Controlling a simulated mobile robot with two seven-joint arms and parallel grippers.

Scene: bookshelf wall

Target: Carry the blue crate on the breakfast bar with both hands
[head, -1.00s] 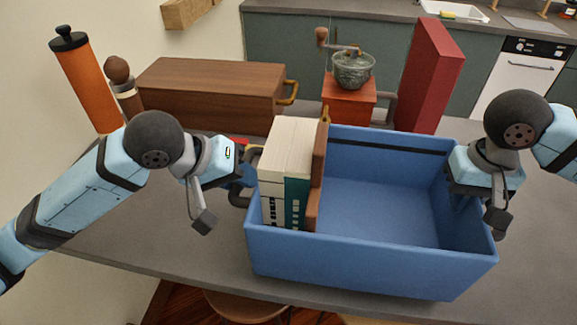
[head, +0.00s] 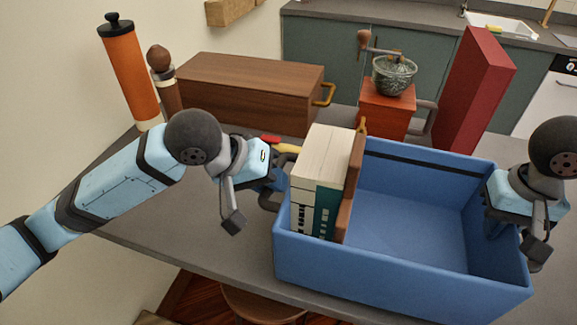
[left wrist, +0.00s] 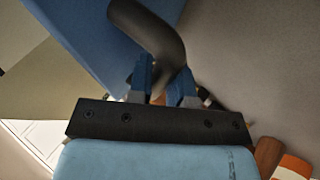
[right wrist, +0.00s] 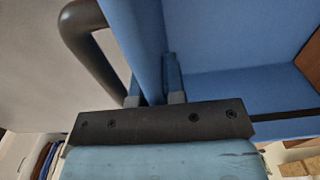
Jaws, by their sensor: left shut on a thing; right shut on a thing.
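The blue crate (head: 400,275) is at the front of the grey breakfast bar (head: 180,225). Several upright books (head: 318,180) stand at its left end beside a brown board (head: 351,185); the rest of its inside is empty. My left gripper (left wrist: 160,82) is shut on the dark handle (left wrist: 150,35) at the crate's left end. My right gripper (right wrist: 153,85) is shut on the crate's right wall, one finger on each side, beside another dark handle (right wrist: 85,45). The crate looks roughly level. Its underside is hidden, so I cannot tell whether it touches the bar.
Behind the crate are a brown wooden box (head: 245,92), a coffee grinder (head: 390,95) and a tall red block (head: 474,88). An orange pepper mill (head: 131,75) stands back left. A stool (head: 262,305) is below the front edge. The bar's left front is clear.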

